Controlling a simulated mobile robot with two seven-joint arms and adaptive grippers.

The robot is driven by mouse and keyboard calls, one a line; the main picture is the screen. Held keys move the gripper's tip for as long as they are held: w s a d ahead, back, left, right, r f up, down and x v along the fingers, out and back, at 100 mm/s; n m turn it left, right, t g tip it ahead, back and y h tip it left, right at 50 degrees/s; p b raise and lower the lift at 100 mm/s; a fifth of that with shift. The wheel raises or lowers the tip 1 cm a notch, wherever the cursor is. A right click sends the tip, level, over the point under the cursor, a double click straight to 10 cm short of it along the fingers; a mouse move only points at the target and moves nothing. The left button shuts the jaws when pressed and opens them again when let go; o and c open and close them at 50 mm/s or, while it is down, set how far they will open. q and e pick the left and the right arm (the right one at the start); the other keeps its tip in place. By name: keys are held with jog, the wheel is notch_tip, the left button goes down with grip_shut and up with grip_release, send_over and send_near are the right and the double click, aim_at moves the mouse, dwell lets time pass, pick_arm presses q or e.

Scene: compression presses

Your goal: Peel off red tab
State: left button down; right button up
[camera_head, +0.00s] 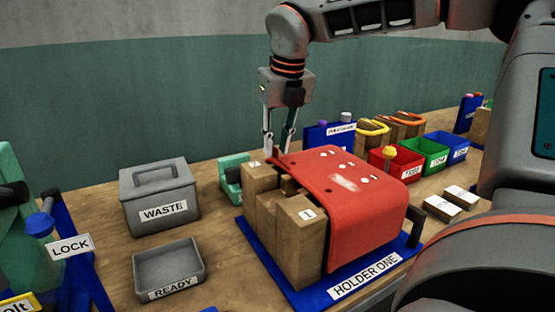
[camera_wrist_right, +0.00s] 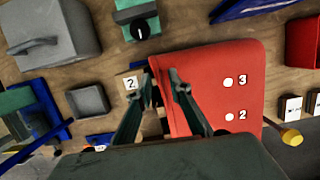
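The red tab (camera_head: 345,200) is a broad red cover draped over the wooden block (camera_head: 290,240) on the blue base (camera_head: 262,262) labelled HOLDER ONE. It bends down over the block's right side and has numbered white dots on top; it also shows in the right wrist view (camera_wrist_right: 210,75). My right gripper (camera_head: 277,150) points down at the cover's far left corner. Its fingertips (camera_wrist_right: 164,76) are a short way apart, with red between them. I cannot tell whether they pinch the corner. My left gripper is not in view.
A grey WASTE bin (camera_head: 140,211) and a READY tray (camera_head: 168,262) stand left of the holder. A blue rack (camera_head: 315,136), red (camera_head: 402,167), green (camera_head: 425,150) and blue (camera_head: 449,144) bins stand behind and to the right. Bare tabletop lies between tray and holder.

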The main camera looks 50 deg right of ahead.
aim_at(277, 149)
grip_shut()
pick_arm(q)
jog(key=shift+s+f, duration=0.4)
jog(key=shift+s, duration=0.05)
pick_arm(e)
jog(key=shift+r, duration=0.15)
jog(key=shift+r, duration=0.2)
